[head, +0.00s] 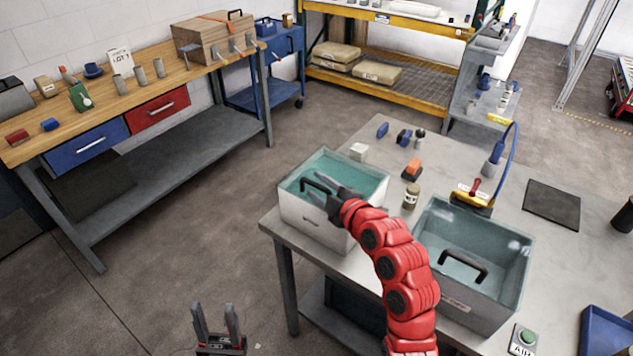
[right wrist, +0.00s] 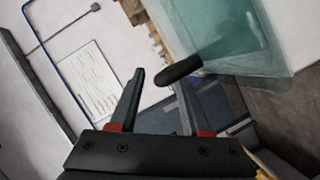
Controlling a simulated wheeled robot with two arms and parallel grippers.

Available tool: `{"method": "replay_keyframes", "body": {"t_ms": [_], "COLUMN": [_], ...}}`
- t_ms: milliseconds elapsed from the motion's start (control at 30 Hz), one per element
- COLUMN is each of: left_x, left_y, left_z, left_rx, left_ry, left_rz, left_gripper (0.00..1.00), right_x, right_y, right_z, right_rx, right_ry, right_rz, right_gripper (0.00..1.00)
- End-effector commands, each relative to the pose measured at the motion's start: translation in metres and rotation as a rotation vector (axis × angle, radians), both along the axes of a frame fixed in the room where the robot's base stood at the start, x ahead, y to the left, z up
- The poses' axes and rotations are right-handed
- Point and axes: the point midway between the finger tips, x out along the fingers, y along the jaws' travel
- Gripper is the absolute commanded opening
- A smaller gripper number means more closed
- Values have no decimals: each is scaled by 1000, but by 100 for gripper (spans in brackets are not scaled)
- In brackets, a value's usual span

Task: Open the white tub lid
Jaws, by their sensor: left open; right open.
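A white tub (head: 305,214) with a translucent teal lid (head: 352,174) stands at the table's left corner. The lid has a black handle (head: 318,181). My right gripper (head: 325,191) is open at this handle, at the end of the red arm. In the right wrist view the handle (right wrist: 180,71) shows just beyond the open fingertips (right wrist: 162,88), with the teal lid (right wrist: 240,38) behind it. Contact with the handle cannot be told. My left gripper (head: 217,322) is open and empty, above the floor left of the table.
A second tub (head: 463,302) with a teal inside and a black handle (head: 463,265) stands right of my right arm. A brown jar (head: 411,197), a white block (head: 358,151) and an orange-topped block (head: 412,170) are near the first tub.

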Motion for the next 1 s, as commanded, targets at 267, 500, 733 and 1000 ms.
{"method": "replay_keyframes", "body": {"t_ms": [267,500,733,1000], "left_x": [0,0,0,0], "left_y": [0,0,0,0], "left_z": [4,4,4,4], "left_rx": [0,0,0,0], "left_ry": [0,0,0,0], "left_rz": [0,0,0,0], "left_gripper": [50,50,50,50], "right_x": [10,10,10,10], "right_y": [7,7,6,7], "right_z": [-3,-3,-3,-3], "right_rx": [-2,-1,-1,-1], "right_ry": [1,0,0,0], "right_rz": [1,1,1,1], "right_gripper": [47,38,0,0]}}
